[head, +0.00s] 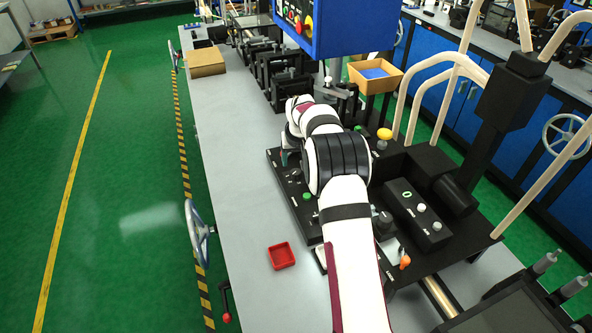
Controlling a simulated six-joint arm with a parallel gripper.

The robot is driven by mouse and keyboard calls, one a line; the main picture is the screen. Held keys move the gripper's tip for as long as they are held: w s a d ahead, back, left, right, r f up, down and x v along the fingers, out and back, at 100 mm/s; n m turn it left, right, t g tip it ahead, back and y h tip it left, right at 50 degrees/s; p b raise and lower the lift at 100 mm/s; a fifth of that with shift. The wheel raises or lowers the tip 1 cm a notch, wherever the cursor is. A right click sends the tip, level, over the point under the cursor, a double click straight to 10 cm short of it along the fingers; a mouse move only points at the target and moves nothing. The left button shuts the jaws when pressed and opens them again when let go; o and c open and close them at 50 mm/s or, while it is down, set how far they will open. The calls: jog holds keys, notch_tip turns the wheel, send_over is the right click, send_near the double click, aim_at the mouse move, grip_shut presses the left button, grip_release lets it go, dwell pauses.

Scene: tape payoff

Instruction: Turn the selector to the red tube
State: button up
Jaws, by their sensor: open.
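My arm reaches away over the bench and bends down at its white wrist. Only a small part of my gripper (286,155) shows below the wrist, over the left side of a black control panel (283,177). Its jaws look open, and I see nothing held. The panel has small white markings and a green button (306,196). I cannot make out the selector or a red tube; my arm covers much of the panel.
A red tray (282,256) sits on the grey bench (235,190). A yellow knob (384,134) and a black button box (418,213) are right of my arm. Pale bent tubes (450,72) rise at the right. A blue cabinet (345,25) hangs behind. The bench's left side is mostly clear.

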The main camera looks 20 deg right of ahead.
aim_at(296, 172)
jog(key=x, duration=0.7)
jog(key=shift+w+f, duration=0.15)
jog(key=shift+f, duration=0.1)
grip_shut()
